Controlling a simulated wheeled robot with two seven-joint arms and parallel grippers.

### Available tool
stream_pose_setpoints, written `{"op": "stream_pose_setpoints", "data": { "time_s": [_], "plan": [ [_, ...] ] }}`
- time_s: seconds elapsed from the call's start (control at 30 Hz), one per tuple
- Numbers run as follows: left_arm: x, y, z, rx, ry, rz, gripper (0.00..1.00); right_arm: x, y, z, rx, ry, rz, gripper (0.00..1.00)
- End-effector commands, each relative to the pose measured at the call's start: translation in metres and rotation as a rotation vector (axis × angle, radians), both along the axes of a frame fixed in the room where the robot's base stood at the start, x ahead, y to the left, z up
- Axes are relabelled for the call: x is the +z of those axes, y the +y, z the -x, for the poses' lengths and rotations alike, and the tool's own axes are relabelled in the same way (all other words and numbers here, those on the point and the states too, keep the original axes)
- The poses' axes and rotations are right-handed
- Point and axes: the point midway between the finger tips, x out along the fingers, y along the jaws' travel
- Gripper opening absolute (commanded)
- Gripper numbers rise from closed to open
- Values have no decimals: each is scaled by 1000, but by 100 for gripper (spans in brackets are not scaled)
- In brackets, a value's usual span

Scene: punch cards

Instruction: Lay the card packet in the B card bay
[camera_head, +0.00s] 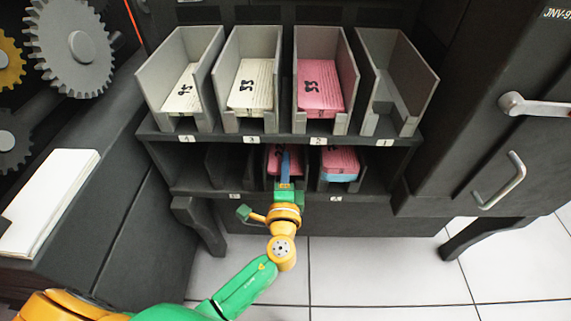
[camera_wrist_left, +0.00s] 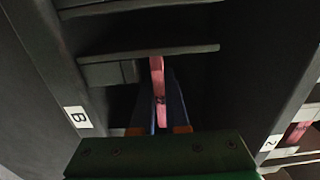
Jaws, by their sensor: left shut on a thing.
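The pink card packet (camera_head: 297,165) is at the mouth of the middle lower bay, which is the B card bay. In the left wrist view the packet (camera_wrist_left: 157,78) shows edge-on between the dark fingers. My left gripper (camera_head: 286,168) is shut on it, reaching in from the front. The B label (camera_wrist_left: 76,117) shows at the left of the wrist view; in the head view my gripper covers that spot. Whether the packet touches the bay floor cannot be told. My right gripper is not in view.
The lower right bay holds a pink packet (camera_head: 340,160) over a blue one (camera_head: 338,178). The lower left bay (camera_head: 230,165) looks empty. The upper shelf edge (camera_head: 280,140) overhangs the lower bays. Upper bay 1 (camera_head: 397,95) is empty; the other upper bays hold packets.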

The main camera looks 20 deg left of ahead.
Motion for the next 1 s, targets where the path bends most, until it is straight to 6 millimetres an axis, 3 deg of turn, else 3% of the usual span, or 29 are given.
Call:
{"op": "stream_pose_setpoints", "data": {
  "time_s": [0.43,0.47,0.57,0.87,1.0],
  "plan": [
    [-3,0,0,0,-1,0,0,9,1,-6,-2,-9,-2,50],
    [-3,0,0,0,-1,0,20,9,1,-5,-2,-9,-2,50],
    [-3,0,0,0,-1,0,47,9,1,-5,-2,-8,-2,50],
    [-3,0,1,0,1,0,47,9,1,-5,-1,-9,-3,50],
    [-3,-7,23,-2,4,1,47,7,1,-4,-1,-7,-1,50]
  ]
}}
